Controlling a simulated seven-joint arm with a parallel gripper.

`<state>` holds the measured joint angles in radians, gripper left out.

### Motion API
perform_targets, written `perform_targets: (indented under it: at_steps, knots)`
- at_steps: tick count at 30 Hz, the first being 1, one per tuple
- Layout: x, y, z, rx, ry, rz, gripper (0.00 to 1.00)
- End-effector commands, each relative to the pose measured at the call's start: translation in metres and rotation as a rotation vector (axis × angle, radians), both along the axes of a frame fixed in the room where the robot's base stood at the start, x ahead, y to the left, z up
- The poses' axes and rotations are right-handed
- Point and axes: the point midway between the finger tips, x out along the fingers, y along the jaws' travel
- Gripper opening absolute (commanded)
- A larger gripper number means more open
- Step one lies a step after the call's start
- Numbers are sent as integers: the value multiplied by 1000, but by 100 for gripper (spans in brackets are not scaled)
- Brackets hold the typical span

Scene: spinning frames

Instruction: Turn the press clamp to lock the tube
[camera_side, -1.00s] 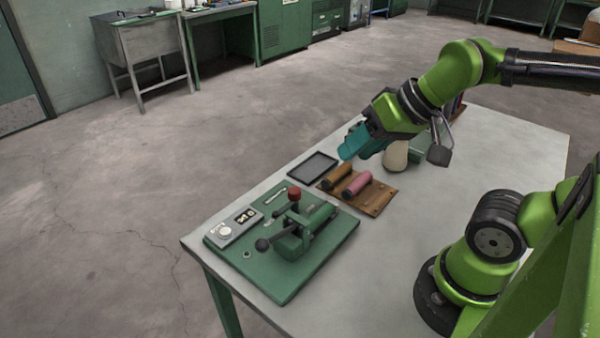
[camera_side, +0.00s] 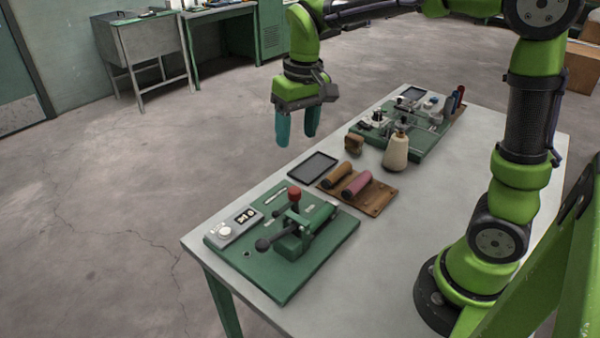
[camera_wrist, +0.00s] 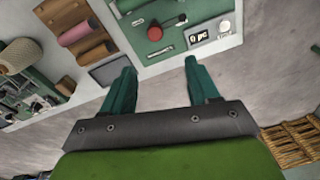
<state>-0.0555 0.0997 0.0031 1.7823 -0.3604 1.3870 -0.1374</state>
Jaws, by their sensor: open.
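The press clamp (camera_side: 291,238) is a dark green fixture on a green base plate (camera_side: 325,253) at the near end of the table. A lever with a red knob (camera_side: 294,193) stands up from it, and a black ball knob (camera_side: 262,245) sticks out toward the front left. The red knob also shows from above in the wrist view (camera_wrist: 154,33). I cannot make out the tube for certain. My gripper (camera_side: 297,142) has teal fingers that point down, apart and empty, well above and behind the clamp. Its fingers also show in the wrist view (camera_wrist: 160,75).
A grey box with a dial and display (camera_side: 233,229) sits on the plate. Behind are a black tray (camera_side: 312,166), a wooden rack (camera_side: 378,199) with brown and pink rolls, a cream spool (camera_side: 396,151) and another green fixture (camera_side: 425,140). The table's right side is bare.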

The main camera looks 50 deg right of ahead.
Motion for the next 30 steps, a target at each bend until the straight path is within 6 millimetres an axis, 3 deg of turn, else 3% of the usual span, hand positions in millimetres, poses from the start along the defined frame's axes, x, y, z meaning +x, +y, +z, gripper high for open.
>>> perform_targets:
  at_steps: [1,4,7,11,30]
  knots:
    - [11,-1,-1,-16,34,6,60]
    - [20,-3,8,-37,62,9,60]
    - [17,-5,16,-42,76,10,60]
    - [15,-4,5,-38,89,15,60]
    - [14,-4,-124,-37,90,12,60]
